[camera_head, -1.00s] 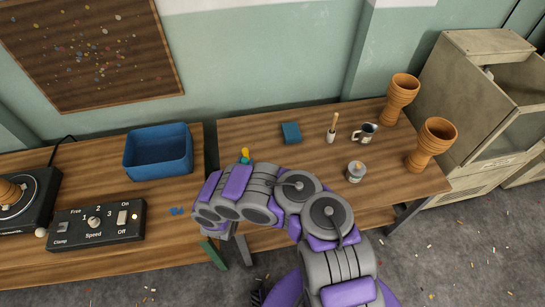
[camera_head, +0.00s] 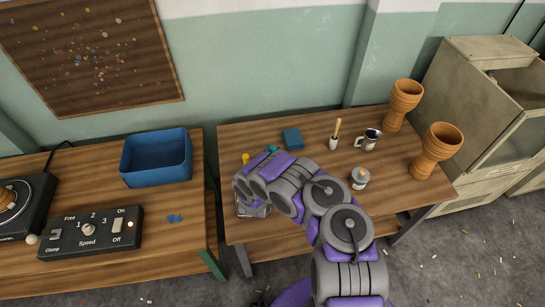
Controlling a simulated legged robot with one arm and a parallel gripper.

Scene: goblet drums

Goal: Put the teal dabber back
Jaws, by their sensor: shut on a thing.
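A small teal round top (camera_head: 272,149) shows just behind the purple and grey end of my arm, over the right table. It may be the teal dabber; its lower part is hidden. A small yellow top (camera_head: 245,158) stands a little to its left, its base also hidden by my arm. My arm reaches over the right table's left part, and its last links cover my gripper's fingers, so what they hold does not show. A pale edge, perhaps of a tray, shows under the arm near the table's front left.
The right table (camera_head: 240,132) also bears a blue block (camera_head: 293,138), a white cup with a stick (camera_head: 334,142), a mug (camera_head: 369,141), a grey-lidded jar (camera_head: 360,178) and two orange goblet drums (camera_head: 403,101). The left table holds a blue bin (camera_head: 157,177) and a control box (camera_head: 92,236).

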